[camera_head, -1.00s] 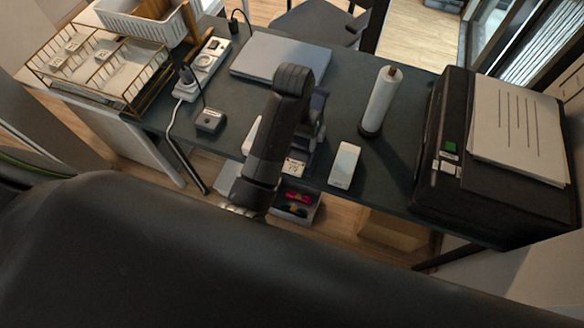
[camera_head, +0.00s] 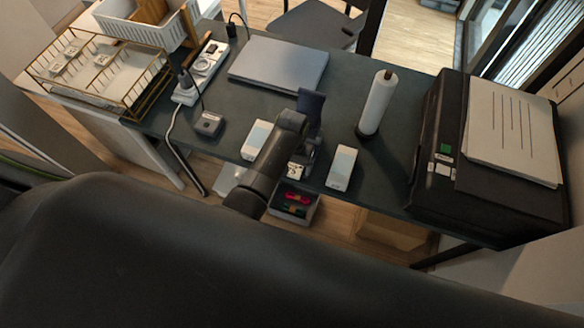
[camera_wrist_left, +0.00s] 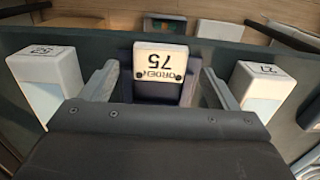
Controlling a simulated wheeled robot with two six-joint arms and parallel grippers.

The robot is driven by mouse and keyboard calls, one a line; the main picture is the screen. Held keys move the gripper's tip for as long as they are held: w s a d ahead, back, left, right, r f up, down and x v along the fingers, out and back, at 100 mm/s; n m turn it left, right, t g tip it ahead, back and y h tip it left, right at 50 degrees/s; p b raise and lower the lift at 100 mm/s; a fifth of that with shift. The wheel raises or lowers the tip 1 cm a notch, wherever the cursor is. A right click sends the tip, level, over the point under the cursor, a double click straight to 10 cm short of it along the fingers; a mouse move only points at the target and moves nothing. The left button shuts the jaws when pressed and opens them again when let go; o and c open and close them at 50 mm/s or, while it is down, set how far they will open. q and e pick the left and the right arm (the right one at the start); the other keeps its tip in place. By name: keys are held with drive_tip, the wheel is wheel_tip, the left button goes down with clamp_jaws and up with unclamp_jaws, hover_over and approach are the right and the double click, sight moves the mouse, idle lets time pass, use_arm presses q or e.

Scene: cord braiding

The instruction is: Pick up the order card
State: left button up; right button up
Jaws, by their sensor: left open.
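The order card is a small white block marked "ORDER 75" (camera_wrist_left: 160,62). In the left wrist view it sits against a dark blue stand, between my two fingers. In the head view the card (camera_head: 296,170) shows at the front edge of the dark desk, partly behind my arm. My left gripper (camera_wrist_left: 160,82) is open, with a finger on each side of the card and visible gaps to it. My right gripper is not in view.
White blocks marked "25" (camera_wrist_left: 48,80) and "27" (camera_wrist_left: 262,88) flank the gripper. On the desk (camera_head: 350,105) stand a paper roll (camera_head: 378,102), a closed laptop (camera_head: 280,62) and a large black printer (camera_head: 436,150). A grey bin (camera_head: 294,203) is below.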

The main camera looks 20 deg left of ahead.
use_arm(q)
drive_tip(key=shift+f, duration=1.05)
drive_tip(key=shift+c, duration=0.3)
drive_tip(key=c, duration=1.1)
drive_tip(key=shift+o, duration=0.2)
drive_tip(key=shift+r, duration=0.2)
